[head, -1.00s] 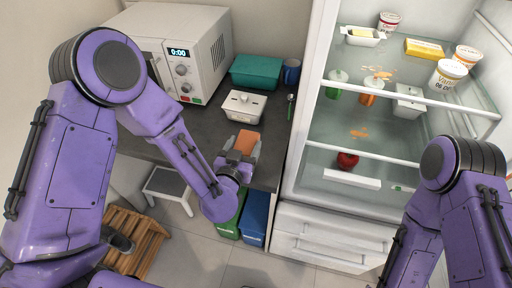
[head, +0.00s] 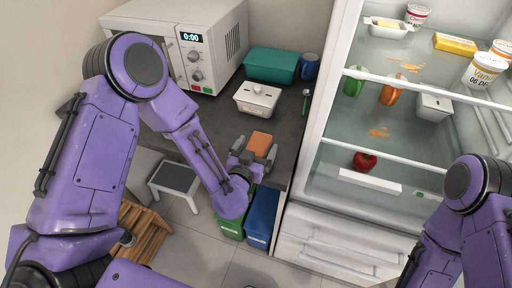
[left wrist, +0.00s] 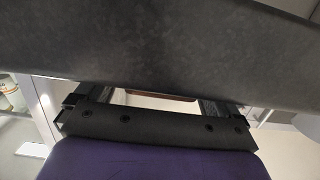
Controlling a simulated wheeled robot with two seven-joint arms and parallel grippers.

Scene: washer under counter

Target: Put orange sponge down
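The orange sponge (head: 260,140) lies flat at the front edge of the dark counter (head: 215,118), in front of the white lidded box. My left gripper (head: 254,152) is at that edge, with one finger on each side of the sponge. Its fingers are spread, with a small gap showing at the sponge's left side, so it looks open. In the left wrist view a thin brownish strip of the sponge (left wrist: 160,97) shows between the spread fingers; a dark grey slab hides most of it. My right gripper is out of view; only its arm shows at lower right.
A white box (head: 257,98), a teal container (head: 271,64), a blue cup (head: 310,66) and a microwave (head: 190,45) stand on the counter. The open fridge (head: 318,150) is to the right. Green (head: 233,224) and blue bins (head: 262,216) and a step stool (head: 175,180) are below.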

